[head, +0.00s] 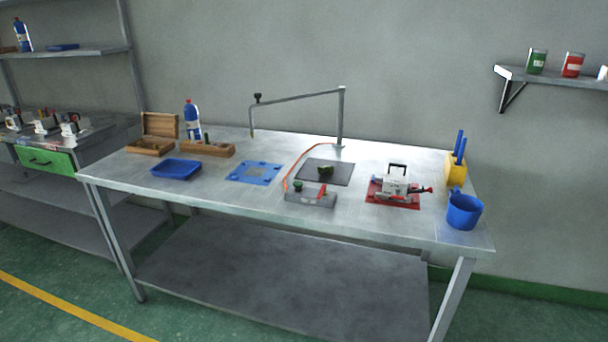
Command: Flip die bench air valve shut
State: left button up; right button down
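A steel bench (245,205) stands in front of me. Near its front middle is a small grey block (312,199) with a green knob (298,186) on its left and a short red lever (322,191) on its right; it looks like the air valve. The red lever stands tilted on the block; its exact setting is too small to tell. An orange-red hose (300,163) runs from the block's left end toward the back of the bench. Neither of my grippers shows in the head view.
Right of the block, a grey metal device (397,186) sits on a red plate (382,199). A dark mat (340,176) bears a small dark green piece. A blue cup (463,211), blue tray (176,169), blue plate (254,172) and wooden boxes (208,149) stand around. A jointed arm (342,115) rises behind.

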aim_at(324, 188)
jog(key=i+j, duration=0.25)
jog(key=j, duration=0.2)
jog(key=i+j, duration=0.25)
jog(key=j, duration=0.15)
jog(key=i+j, duration=0.25)
jog(key=j, duration=0.2)
jog(key=i+j, duration=0.25)
jog(key=j, duration=1.55)
jog(key=k+z, duration=0.05)
